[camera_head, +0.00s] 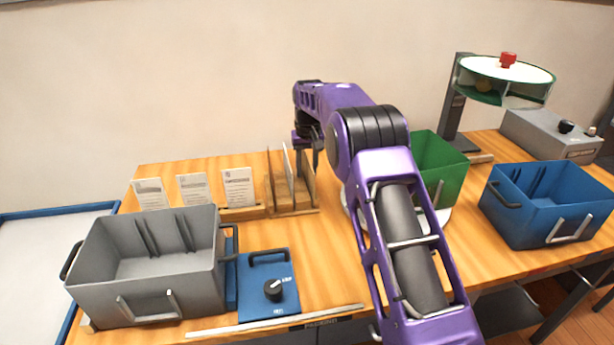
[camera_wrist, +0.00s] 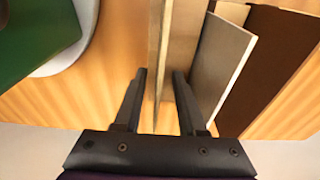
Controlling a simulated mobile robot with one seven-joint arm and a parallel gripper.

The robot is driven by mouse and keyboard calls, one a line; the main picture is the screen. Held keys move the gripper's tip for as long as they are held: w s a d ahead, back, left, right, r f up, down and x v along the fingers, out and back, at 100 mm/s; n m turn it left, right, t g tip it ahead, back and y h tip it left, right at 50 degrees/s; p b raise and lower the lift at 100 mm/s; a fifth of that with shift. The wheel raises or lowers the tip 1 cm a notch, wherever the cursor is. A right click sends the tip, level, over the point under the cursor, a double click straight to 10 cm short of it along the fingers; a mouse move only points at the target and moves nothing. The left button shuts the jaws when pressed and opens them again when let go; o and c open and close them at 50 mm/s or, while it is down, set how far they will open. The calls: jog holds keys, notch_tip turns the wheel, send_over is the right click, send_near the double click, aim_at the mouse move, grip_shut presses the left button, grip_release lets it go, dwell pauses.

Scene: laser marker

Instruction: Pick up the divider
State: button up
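Several thin upright panels stand in a wooden rack (camera_head: 293,206) on the table; the frames do not show which is the divider. They include a light grey panel (camera_head: 288,168) and a brown panel (camera_head: 269,182). My gripper (camera_head: 309,152) is over the rack's right side, pointing down. In the wrist view my gripper (camera_wrist: 160,73) is open, its fingers on either side of a thin tan panel (camera_wrist: 158,45), seen edge-on. Gaps show between panel and fingers. The grey panel (camera_wrist: 222,65) stands just right of the right finger, with the brown panel (camera_wrist: 275,70) beyond.
A grey bin (camera_head: 150,285) and a blue control box (camera_head: 268,300) are at the front left. Small white cards (camera_head: 193,188) stand left of the rack. A green bin (camera_head: 440,165) is close on the right, with a blue bin (camera_head: 535,222) farther right.

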grip_shut()
jog(key=shift+r, duration=0.15)
